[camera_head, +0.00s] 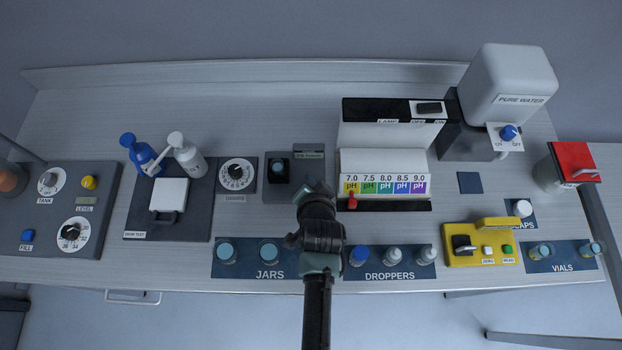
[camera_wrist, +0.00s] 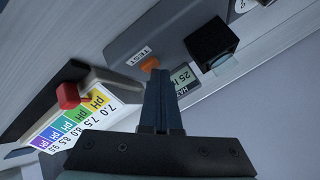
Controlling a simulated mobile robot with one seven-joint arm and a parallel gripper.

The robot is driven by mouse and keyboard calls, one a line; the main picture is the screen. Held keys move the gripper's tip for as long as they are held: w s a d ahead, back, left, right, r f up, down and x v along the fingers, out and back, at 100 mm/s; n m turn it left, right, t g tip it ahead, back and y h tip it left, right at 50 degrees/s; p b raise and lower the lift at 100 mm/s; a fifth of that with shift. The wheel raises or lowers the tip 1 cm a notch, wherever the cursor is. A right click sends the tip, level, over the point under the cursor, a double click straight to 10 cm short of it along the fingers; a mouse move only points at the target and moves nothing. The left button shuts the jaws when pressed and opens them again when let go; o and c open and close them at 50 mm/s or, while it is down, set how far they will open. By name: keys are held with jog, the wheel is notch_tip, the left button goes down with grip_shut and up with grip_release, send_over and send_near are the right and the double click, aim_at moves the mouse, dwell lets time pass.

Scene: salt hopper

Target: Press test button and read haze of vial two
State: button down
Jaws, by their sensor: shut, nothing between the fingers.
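A dark grey meter (camera_head: 283,190) stands at mid-bench. In the wrist view it has an orange button (camera_wrist: 149,63) labelled TEST, a black square well (camera_wrist: 211,43) and a small display (camera_wrist: 181,77). The display, by a partly hidden HAZ label, seems to show 25 and more I cannot read. A pale blue top (camera_head: 279,167) shows in the well. My gripper (camera_wrist: 158,73) is shut and empty. Its tips are right at the button's edge; I cannot tell whether they touch it. Vials (camera_head: 543,250) (camera_head: 595,249) stand on the right mat; their numbers are unreadable.
A pH comparator (camera_head: 386,135) with a red knob (camera_wrist: 68,95) stands close beside my gripper. Jars (camera_head: 227,252) and droppers (camera_head: 393,256) line the front edge. A yellow meter (camera_head: 478,246) and a water tank (camera_head: 508,82) are at right.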

jog(key=shift+r+p, duration=0.9)
jog(key=shift+p, duration=0.05)
jog(key=shift+r, duration=0.1)
notch_tip(320, 180, up, 5)
jog(key=p, duration=0.4)
jog(key=shift+p, duration=0.35)
